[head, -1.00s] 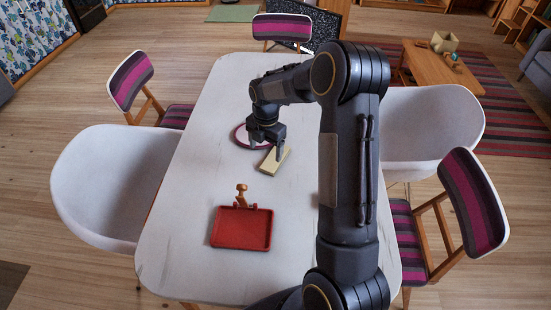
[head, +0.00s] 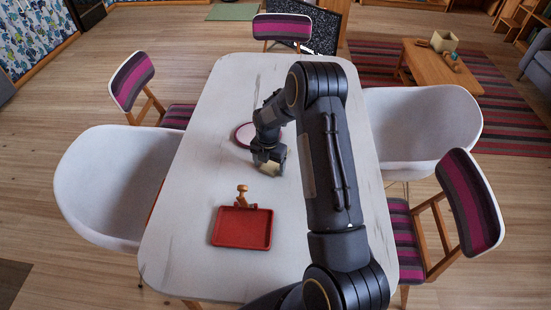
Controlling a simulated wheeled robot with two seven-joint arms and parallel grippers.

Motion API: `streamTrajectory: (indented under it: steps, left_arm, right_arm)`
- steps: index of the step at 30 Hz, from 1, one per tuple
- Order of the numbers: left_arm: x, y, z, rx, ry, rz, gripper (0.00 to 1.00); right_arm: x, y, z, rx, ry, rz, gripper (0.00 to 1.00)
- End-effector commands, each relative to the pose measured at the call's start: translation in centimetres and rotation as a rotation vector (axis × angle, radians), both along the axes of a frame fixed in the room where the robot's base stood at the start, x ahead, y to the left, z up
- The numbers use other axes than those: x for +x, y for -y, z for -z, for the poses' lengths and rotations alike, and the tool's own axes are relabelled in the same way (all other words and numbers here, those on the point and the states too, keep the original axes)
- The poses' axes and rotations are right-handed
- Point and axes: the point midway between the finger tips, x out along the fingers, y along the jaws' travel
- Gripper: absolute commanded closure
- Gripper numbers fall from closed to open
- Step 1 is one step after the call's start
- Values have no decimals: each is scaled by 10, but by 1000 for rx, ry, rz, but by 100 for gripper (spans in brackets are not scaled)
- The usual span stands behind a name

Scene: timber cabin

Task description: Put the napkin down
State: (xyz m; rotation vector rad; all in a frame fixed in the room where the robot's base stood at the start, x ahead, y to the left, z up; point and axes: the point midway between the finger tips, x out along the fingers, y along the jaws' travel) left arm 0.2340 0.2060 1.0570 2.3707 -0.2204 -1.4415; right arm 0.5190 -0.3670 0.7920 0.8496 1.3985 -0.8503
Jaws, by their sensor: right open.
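The beige folded napkin (head: 269,171) lies on the white table (head: 190,180), near the plate. My right gripper (head: 268,166) is open, pointing down over the napkin and hiding much of it. I cannot tell whether the fingers touch it. My left gripper is not in view.
A plate with a dark pink rim (head: 243,137) sits just beyond the gripper, partly behind my arm. A red tray (head: 242,228) with a wooden-coloured object (head: 242,194) at its far edge is nearer. Chairs surround the table; its left side is bare.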

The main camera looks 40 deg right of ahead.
Motion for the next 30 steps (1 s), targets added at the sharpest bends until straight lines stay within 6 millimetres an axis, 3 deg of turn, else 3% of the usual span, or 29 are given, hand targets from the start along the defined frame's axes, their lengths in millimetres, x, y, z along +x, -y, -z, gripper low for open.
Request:
streamTrajectory:
  steps: [2,14,23,30]
  left_arm:
    - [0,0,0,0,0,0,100]
    - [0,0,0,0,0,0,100]
    - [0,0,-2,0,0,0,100]
    - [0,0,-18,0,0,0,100]
  right_arm:
    - [0,0,0,0,0,0,23]
    - [0,0,-1,0,1,0,74]
    - [0,0,-6,1,2,0,74]
    - [0,-1,-40,1,4,1,74]
